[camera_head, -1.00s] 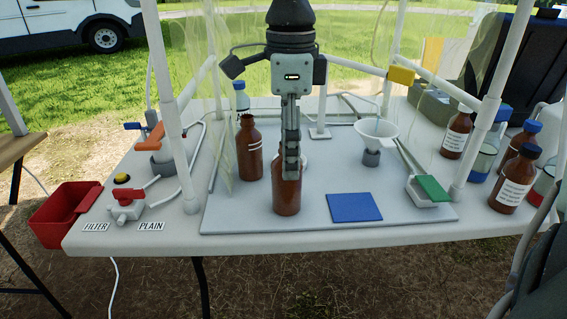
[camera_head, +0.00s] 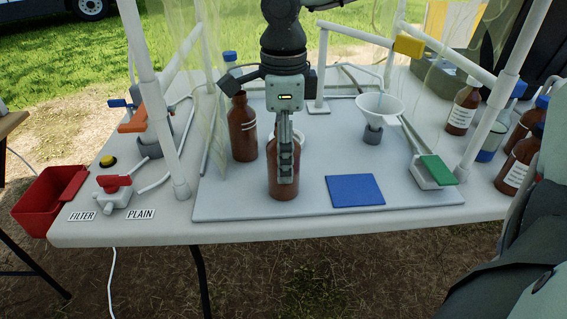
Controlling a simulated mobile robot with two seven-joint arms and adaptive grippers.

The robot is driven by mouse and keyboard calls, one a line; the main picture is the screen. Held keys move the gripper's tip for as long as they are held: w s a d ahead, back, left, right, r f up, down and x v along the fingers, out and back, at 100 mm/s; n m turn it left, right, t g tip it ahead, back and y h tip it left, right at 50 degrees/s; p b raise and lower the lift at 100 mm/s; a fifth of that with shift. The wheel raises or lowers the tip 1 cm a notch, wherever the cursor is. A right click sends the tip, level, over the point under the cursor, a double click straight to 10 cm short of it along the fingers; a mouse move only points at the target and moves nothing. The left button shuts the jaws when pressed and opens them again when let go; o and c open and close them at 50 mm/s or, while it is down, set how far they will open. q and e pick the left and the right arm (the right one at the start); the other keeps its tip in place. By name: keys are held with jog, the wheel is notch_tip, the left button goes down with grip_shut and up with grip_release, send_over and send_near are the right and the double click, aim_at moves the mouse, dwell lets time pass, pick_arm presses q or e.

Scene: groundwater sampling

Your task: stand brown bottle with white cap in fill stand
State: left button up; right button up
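A brown bottle (camera_head: 276,180) stands upright on the grey board near its front edge. Its top is mostly hidden by my gripper, so I cannot make out its cap. My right gripper (camera_head: 286,178) points straight down over this bottle, one finger passing in front of its near side. The other finger is hidden, so I cannot tell whether it grips. My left gripper is out of view.
A blue pad (camera_head: 355,190) lies right of the bottle, with a green-lidded tray (camera_head: 430,175) beyond. White frame posts (camera_head: 150,80) flank the board. A red bin (camera_head: 45,200) hangs at the left; more brown bottles (camera_head: 463,108) stand at the right.

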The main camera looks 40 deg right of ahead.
jog(key=shift+f, duration=0.25)
jog(key=c, duration=1.4)
jog(key=shift+r, duration=0.1)
jog(key=shift+c, duration=0.5)
jog(key=shift+r, duration=0.1)
